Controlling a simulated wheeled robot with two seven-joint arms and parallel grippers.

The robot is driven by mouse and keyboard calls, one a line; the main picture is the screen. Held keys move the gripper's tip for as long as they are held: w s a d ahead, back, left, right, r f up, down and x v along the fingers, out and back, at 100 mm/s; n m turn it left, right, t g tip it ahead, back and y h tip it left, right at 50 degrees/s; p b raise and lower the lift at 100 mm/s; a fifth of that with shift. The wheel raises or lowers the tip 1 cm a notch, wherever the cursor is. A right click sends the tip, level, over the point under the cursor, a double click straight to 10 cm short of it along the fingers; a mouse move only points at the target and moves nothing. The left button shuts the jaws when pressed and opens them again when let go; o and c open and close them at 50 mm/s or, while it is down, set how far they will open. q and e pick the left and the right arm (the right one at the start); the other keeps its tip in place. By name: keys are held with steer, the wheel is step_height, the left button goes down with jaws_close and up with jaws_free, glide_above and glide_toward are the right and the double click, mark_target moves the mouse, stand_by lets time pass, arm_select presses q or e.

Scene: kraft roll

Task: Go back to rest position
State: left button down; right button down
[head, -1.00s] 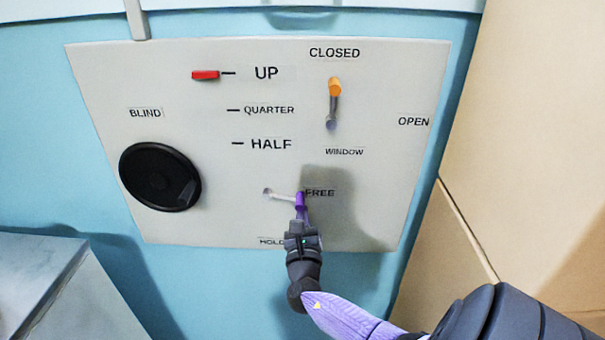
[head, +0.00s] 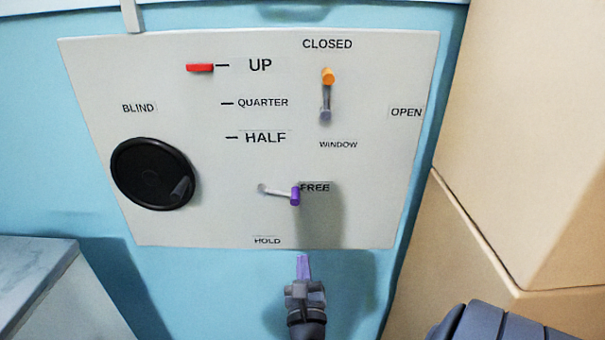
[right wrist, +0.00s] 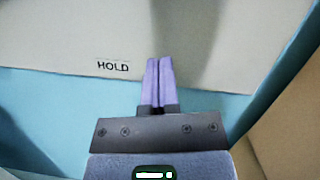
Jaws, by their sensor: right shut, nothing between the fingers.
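My right gripper (head: 303,266) is below the lower edge of the panel in the head view, apart from everything. Its purple fingers are shut with nothing between them; they also show in the right wrist view (right wrist: 160,82), beside the HOLD label (right wrist: 113,65). The lever with the purple knob (head: 295,196) points right at FREE, above my gripper and not touched by it. My left gripper is not in view.
The pale panel (head: 390,200) on the blue wall carries a black BLIND wheel (head: 150,174), a red marker (head: 200,68) at UP and an orange-knobbed WINDOW lever (head: 328,76) at CLOSED. A grey cabinet (head: 35,270) stands lower left; a tan surface (head: 535,150) is at right.

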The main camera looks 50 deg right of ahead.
steer(key=shift+s+a, duration=0.1)
steer(key=shift+s, duration=0.05)
steer(key=shift+f, duration=0.1)
steer(key=s+f+m+g+y, duration=0.2)
steer(key=s+f+m+g, duration=0.1)
steer(key=f, duration=0.5)
steer(key=s+f+m+g+y, duration=0.3)
steer(key=f, duration=0.5)
steer(key=s+a+f+m+g+y, duration=0.2)
steer(key=s+a+f+m+g, duration=0.15)
steer(key=s+f, duration=0.2)
steer(key=s+a+f+m+g+y, duration=0.25)
steer(key=s+f+m, duration=0.2)
steer(key=f, duration=0.25)
steer(key=s+a+f+m+g+y, duration=0.1)
steer(key=s+a+f+m+y, duration=0.1)
steer(key=s+a+m, duration=0.3)
steer(key=s+a+f+m+y+b, duration=0.1)
steer(key=s+a+f+m+y, duration=0.2)
steer(key=s+a+m, duration=0.2)
steer(key=s+m, duration=0.3)
steer(key=s, duration=0.1)
steer(key=shift+s+a+f+g, duration=0.3)
steer(key=shift+a+g, duration=0.05)
steer(key=shift+g, duration=0.05)
